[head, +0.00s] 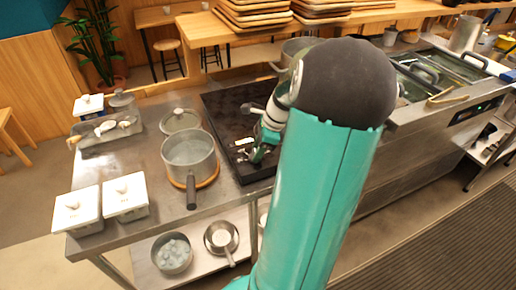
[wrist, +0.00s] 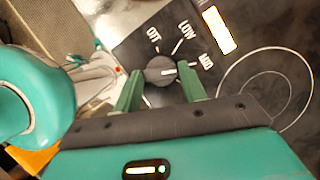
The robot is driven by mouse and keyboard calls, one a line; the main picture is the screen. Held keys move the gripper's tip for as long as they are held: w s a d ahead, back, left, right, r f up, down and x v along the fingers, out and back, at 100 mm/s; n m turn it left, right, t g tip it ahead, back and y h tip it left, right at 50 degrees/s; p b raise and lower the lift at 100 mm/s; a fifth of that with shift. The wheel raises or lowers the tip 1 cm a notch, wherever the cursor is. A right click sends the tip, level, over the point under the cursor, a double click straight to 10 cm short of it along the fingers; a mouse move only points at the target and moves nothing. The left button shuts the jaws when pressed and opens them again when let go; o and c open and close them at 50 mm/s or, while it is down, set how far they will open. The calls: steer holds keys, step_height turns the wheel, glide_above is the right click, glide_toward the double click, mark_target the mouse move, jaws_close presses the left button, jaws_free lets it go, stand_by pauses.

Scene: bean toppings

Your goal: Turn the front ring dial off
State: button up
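The front ring dial (wrist: 160,70) is a round grey knob on the black cooktop in the wrist view. In the head view my gripper (head: 258,155) is low over the near part of the black cooktop (head: 228,105), and my arm hides the dial.
A white ring outline (wrist: 268,88) lies right of the dial. A grey saucepan (head: 190,155) on a cork mat stands left of the cooktop, its handle toward the front edge. A pot (head: 292,50) stands at the cooktop's back. Lidded white boxes (head: 78,208) sit at the front left.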

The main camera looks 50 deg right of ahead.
steer(key=c, duration=0.5)
steer(key=shift+n, duration=0.3)
steer(key=n, duration=0.1)
steer(key=n+g, duration=0.1)
steer(key=n+y, duration=0.1)
steer(key=n, duration=0.1)
steer(key=shift+w+d, duration=0.15)
steer(key=shift+w, duration=0.1)
steer(key=n+g, duration=0.1)
steer(key=n, duration=0.2)
steer(key=shift+w+n+g+y, duration=0.1)
steer(key=shift+n+g+y, duration=0.3)
steer(key=n+g, duration=0.1)
steer(key=n, duration=0.1)
steer(key=n+g, duration=0.1)
steer(key=n, duration=0.2)
steer(key=shift+w, duration=0.2)
steer(key=shift+w+n+g+h, duration=0.1)
steer(key=shift+n+g+h, duration=0.2)
steer(key=shift+n, duration=0.8)
steer(key=shift+n+g+h, duration=0.2)
steer(key=shift+n+g, duration=0.2)
steer(key=shift+n, duration=0.7)
steer(key=o, duration=1)
